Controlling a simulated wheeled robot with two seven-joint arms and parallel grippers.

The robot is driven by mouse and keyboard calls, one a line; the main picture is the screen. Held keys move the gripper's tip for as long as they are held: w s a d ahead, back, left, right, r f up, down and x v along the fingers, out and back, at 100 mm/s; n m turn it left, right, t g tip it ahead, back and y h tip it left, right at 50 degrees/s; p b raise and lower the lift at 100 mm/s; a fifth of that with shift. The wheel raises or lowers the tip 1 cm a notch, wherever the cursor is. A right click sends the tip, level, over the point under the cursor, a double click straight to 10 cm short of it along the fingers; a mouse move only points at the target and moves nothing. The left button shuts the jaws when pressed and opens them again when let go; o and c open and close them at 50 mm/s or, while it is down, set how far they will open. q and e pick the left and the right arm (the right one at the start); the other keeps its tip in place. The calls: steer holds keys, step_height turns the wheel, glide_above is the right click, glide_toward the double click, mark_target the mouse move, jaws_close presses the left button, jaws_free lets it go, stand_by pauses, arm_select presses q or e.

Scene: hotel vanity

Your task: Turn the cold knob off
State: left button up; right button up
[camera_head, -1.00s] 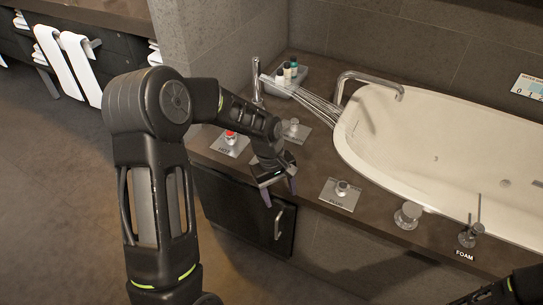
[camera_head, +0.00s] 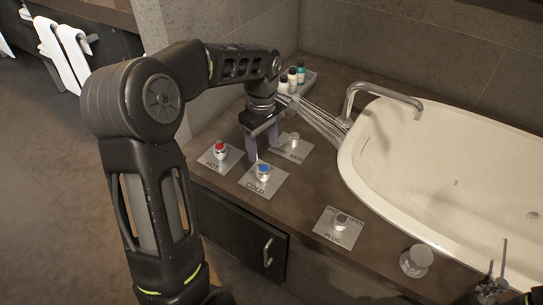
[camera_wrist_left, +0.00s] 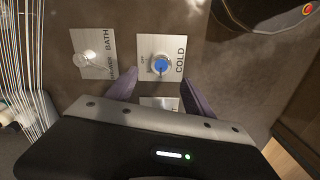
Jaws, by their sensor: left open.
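The cold knob (camera_head: 263,171) has a blue top and stands on a square metal plate labelled COLD. My left gripper (camera_head: 262,152) is open and empty, its fingers pointing down just behind the cold knob, between the HOT and BATH plates. In the left wrist view the cold knob (camera_wrist_left: 161,66) lies ahead of the two spread fingertips, apart from them. The gripper's body hides most of another plate below it.
The red-topped hot knob (camera_head: 220,150) stands left of the cold knob. The bath/shower knob (camera_head: 292,140) is behind it. The plug knob (camera_head: 341,220) is to the right. Bottles (camera_head: 292,78) stand at the back, beside a running spray. The white tub (camera_head: 430,160) fills the right.

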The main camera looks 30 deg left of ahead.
mark_target(263, 168)
arm_select(q)
steer(key=shift+s, duration=0.15)
steer(key=shift+f+b, duration=0.85)
steer(key=shift+f, duration=3.05)
jaws_close()
